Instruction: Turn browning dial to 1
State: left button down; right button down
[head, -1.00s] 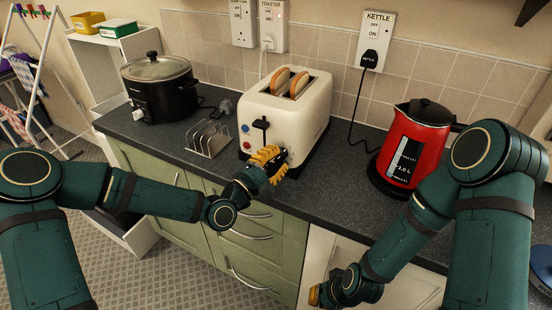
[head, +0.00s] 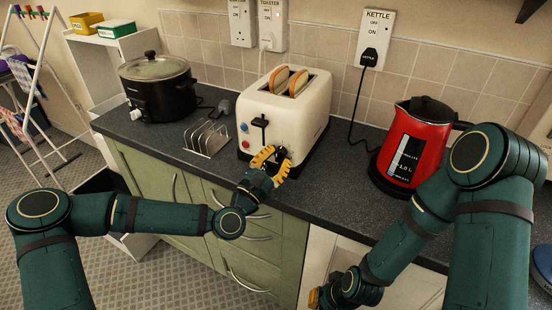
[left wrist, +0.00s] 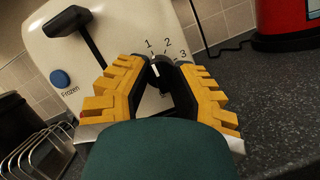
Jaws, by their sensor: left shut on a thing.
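The cream toaster (head: 290,115) stands on the counter with two bread slices (head: 289,81) in its slots. My left gripper (head: 279,152) is at the lower right of its front face. In the left wrist view the yellow fingers (left wrist: 160,66) are shut on the dark browning dial (left wrist: 164,76), which they partly hide. The numbers 1, 2 and 3 (left wrist: 167,43) show above the dial. A pale mark on the dial lies near the 1; its exact direction is unclear. My right gripper (head: 314,298) is low, by the cabinet front, mostly hidden by its wrist.
A black lever (head: 261,124) and coloured buttons (head: 245,128) are left of the dial. A toast rack (head: 208,139) and slow cooker (head: 157,88) stand further left. A red kettle (head: 411,146) stands to the right. Counter between toaster and kettle is clear.

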pick_arm(q)
jog(key=shift+r, duration=0.3)
jog(key=c, duration=1)
grip_release()
jog(key=shift+c, duration=0.2)
jog(key=o, duration=0.4)
jog(key=shift+d+f, duration=0.1)
jog(key=shift+c, duration=0.2)
jog(key=shift+s+a+f, duration=0.3)
jog(key=shift+s, duration=0.05)
jog(key=v, duration=1.1)
jog(key=shift+r, duration=0.15)
